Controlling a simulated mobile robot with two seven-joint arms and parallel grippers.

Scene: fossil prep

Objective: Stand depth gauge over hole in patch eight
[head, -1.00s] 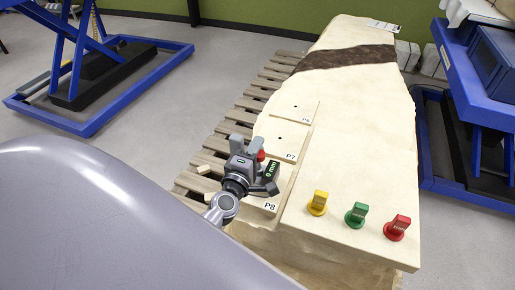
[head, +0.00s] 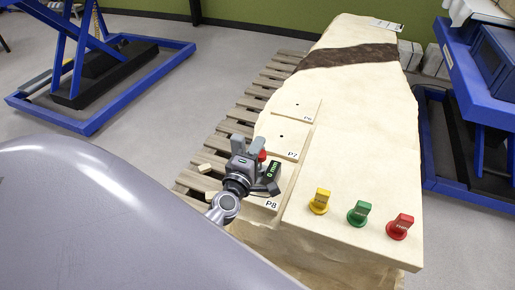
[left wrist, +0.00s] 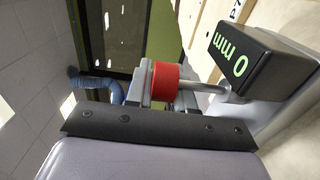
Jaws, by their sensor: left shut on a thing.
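The depth gauge has a dark box with a green "0 mm" display (head: 272,171) and a red collar (head: 262,155). My left gripper (head: 254,160) is shut on it, over the patch eight area. In the left wrist view the display box (left wrist: 250,58) and red collar (left wrist: 165,82) are joined by a grey rod, above a dark finger bar (left wrist: 150,127). Patch eight (head: 286,183), labelled P8, is partly covered by the gripper and gauge. Its hole is hidden, and I cannot tell whether the gauge touches the patch. My right gripper is not in view.
Patches P7 (head: 282,139) and P6 (head: 298,107), each with a small dark hole, lie farther up the pale block (head: 350,130). Yellow (head: 319,200), green (head: 359,213) and red (head: 400,226) knob-like pieces stand at right. A wooden pallet (head: 256,98) lies under the block.

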